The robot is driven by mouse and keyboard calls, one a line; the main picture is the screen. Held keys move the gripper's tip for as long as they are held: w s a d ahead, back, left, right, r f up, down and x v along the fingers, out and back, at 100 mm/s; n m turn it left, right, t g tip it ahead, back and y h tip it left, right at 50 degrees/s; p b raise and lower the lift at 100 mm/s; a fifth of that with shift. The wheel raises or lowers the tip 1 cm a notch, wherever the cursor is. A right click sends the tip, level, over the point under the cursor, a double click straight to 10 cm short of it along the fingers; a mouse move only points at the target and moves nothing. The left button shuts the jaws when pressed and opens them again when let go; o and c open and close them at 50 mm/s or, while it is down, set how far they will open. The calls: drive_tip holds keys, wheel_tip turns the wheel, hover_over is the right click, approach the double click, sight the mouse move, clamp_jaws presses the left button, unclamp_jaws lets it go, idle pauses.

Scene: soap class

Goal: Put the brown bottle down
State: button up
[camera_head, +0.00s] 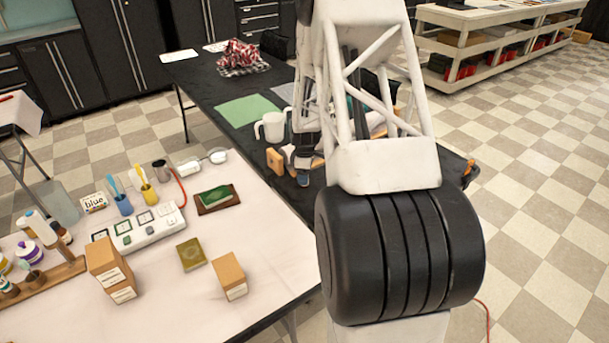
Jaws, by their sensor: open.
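My gripper (303,166) shows only in part, low over the dark table behind my arm. Its jaws are open, but their fingertips are small and mostly hidden. A tan block-like thing (275,159) is just left of it, and a white mug (271,127) stands behind that. I cannot make out a brown bottle at the gripper; my arm covers much of that area.
The dark table (205,78) holds a green sheet (246,110) and a red-white cloth (242,57). The pale table (185,312) carries cardboard boxes (108,268), a white device (147,228), blue and yellow cups and several bottles. Its front middle is clear.

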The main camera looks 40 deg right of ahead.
wheel_tip(320, 180, up, 12)
drive_tip(key=shift+f, duration=0.1)
idle(0.5)
idle(0.4)
drive_tip(key=shift+a+r, duration=0.15)
drive_tip(key=shift+r, duration=0.05)
drive_tip(key=s+a+r+m+t, duration=0.1)
drive_tip(key=s+a+r+m, duration=0.1)
drive_tip(key=s+a+r, duration=0.65)
drive_tip(key=s+a+r+m, duration=0.2)
drive_tip(key=s+a+r, duration=0.3)
drive_tip(key=a+r, duration=0.6)
drive_tip(key=s+a+r+m, duration=0.1)
drive_tip(key=s+a+m, duration=0.1)
drive_tip(key=s+a, duration=0.6)
drive_tip(key=s+a+r+m+t, duration=0.1)
drive_tip(key=s+a+m, duration=0.2)
drive_tip(key=s+a, duration=0.5)
drive_tip(key=s, duration=0.8)
drive_tip(key=shift+t, duration=0.3)
